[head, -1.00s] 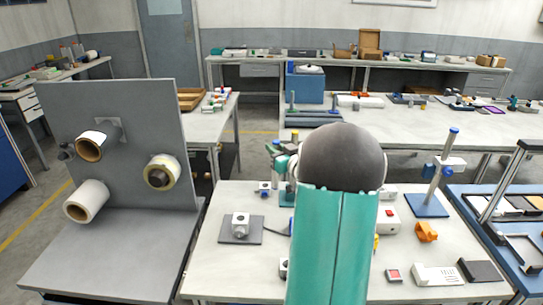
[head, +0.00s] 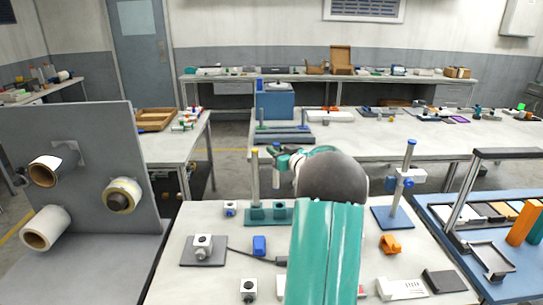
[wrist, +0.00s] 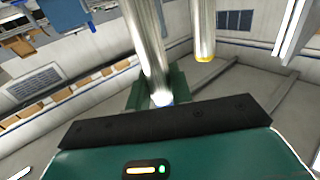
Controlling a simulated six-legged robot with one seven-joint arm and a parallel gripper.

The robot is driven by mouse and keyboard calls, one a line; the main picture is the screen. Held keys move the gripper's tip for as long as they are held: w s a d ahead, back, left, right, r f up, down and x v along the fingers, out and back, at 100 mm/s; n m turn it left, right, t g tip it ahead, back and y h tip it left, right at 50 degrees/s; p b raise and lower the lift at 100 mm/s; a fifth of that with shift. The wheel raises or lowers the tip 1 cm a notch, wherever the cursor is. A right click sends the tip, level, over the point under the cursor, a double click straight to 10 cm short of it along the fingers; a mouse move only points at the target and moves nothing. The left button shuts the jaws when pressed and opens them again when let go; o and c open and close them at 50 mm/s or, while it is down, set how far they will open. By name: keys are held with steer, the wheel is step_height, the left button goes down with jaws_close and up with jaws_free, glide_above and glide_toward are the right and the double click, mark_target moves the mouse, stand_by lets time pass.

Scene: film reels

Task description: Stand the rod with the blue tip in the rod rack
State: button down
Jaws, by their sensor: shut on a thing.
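My gripper (head: 277,158) is shut on the rod with the blue tip (wrist: 150,50). In the wrist view its blue end shows near the teal fingers, and the metal shaft runs away from the camera. In the head view the held rod is small and partly hidden by my gripper and arm. The teal rod rack (head: 268,215) stands on the near table, with a yellow-tipped rod (head: 254,180) upright in its left part. The held rod is close to the rack, to the right of that rod. My arm covers the rack's right side. I cannot tell whether the held rod touches the rack.
A blue-based post stand (head: 393,217) is on the right. A grey plate with a small block (head: 203,248), a blue block (head: 260,245) and an orange part (head: 390,245) lie on the table. A grey panel with rolls (head: 90,150) stands left.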

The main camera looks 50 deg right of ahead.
step_height(320, 180, down, 9)
steer(key=d, duration=0.1)
steer(key=shift+s, duration=0.4)
stand_by(0.5)
steer(key=shift+d+f, duration=0.1)
steer(key=shift+f, duration=0.05)
steer(key=shift+f, duration=2.2)
steer(key=c, duration=1.2)
jaws_free()
steer(key=shift+f, duration=0.1)
steer(key=shift+o, duration=0.2)
